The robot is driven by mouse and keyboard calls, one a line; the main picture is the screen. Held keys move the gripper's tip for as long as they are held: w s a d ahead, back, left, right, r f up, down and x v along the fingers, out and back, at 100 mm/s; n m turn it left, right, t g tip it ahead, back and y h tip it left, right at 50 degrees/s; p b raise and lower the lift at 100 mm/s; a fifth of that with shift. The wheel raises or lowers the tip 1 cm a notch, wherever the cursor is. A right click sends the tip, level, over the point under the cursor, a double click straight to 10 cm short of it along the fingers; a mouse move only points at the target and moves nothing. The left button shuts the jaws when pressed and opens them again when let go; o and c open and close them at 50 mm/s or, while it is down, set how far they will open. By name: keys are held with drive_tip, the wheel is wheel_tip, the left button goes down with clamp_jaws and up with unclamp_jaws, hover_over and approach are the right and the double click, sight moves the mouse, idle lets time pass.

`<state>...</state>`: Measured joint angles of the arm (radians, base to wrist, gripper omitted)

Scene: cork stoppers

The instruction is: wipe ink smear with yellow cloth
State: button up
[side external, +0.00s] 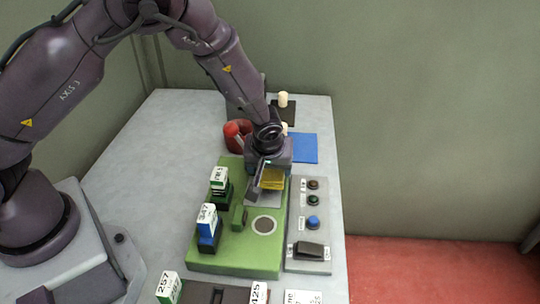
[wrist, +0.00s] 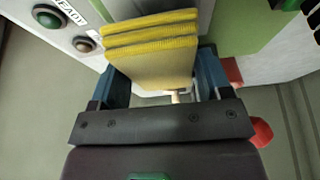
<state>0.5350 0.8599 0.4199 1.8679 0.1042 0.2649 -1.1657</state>
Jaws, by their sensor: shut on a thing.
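A folded yellow cloth (side external: 272,181) is between the fingers of my gripper (side external: 268,172), low over a light grey plate (side external: 262,200) on the green board (side external: 213,262). In the wrist view the cloth (wrist: 150,60) shows its layered yellow edges between the blue fingers of my gripper (wrist: 160,82), which is shut on it. I cannot tell whether the cloth touches the plate. I cannot make out a clear ink smear; the plate is partly hidden by the cloth and gripper. A dark disc in a white ring (side external: 264,226) sits in front of the plate.
A grey panel (side external: 308,232) with several buttons and a black rocker stands close on the right. Blue (side external: 208,229) and green (side external: 219,186) labelled blocks stand on the board's left. Behind are a red object (side external: 236,131) and a blue mat (side external: 304,148). The table's left is clear.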

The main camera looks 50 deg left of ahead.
sight(268, 198)
drive_tip(key=shift+s+d+f, duration=0.55)
drive_tip(key=shift+d+f, duration=0.05)
drive_tip(key=shift+f, duration=0.05)
drive_tip(key=shift+s+d, duration=1.8)
drive_tip(key=shift+s, duration=0.05)
drive_tip(key=shift+w+a, duration=2.45)
drive_tip(key=shift+a, duration=0.05)
drive_tip(key=shift+d+r, duration=0.1)
drive_tip(key=shift+r, duration=3.85)
